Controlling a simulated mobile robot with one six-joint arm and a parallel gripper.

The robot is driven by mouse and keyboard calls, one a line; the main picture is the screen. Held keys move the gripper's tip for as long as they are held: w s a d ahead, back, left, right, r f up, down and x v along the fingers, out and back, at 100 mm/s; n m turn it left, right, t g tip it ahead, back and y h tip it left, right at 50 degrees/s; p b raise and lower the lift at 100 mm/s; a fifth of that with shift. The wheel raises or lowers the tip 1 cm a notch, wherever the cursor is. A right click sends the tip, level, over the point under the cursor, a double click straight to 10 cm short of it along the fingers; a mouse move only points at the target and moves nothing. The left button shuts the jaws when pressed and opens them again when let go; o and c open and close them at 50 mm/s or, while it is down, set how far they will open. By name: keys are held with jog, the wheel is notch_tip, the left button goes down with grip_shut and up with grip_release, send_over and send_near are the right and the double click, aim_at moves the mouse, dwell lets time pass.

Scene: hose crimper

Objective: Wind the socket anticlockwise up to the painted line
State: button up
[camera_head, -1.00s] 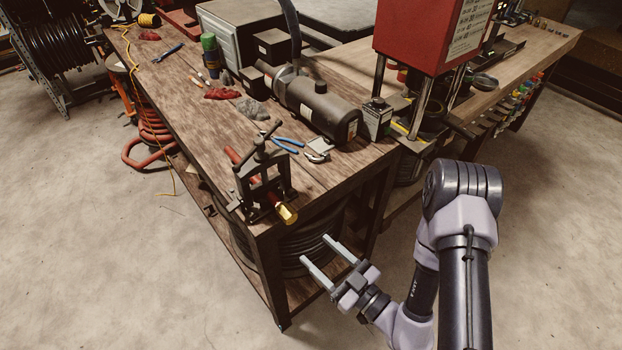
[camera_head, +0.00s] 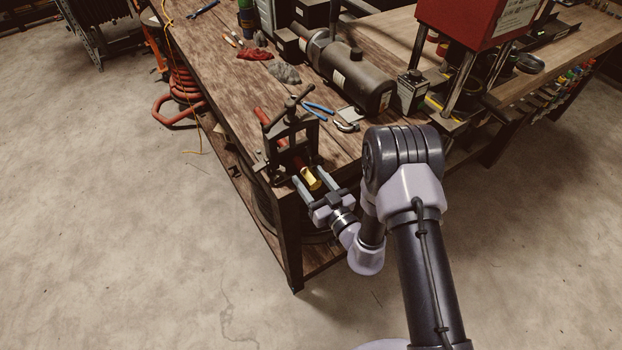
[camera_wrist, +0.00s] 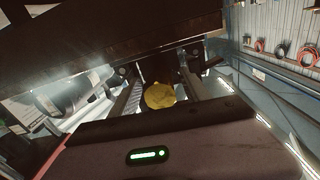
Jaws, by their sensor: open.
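The brass socket (camera_head: 311,179) sits on the end of a red hose (camera_head: 291,152) that is held in a dark bench vise (camera_head: 283,133) at the table's near corner. In the wrist view the socket (camera_wrist: 160,96) appears end-on, as a yellow disc between the two fingers. My gripper (camera_head: 308,183) is open, with one finger on either side of the socket. I cannot tell whether either finger touches it. A painted line cannot be made out in either view.
Blue-handled pliers (camera_head: 318,108) and a grey motor-like cylinder (camera_head: 358,84) lie on the wooden bench (camera_head: 232,98) behind the vise. A red press (camera_head: 470,20) stands to the right. The concrete floor in front is clear.

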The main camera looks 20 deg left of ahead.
grip_shut()
jog(key=shift+n, duration=0.3)
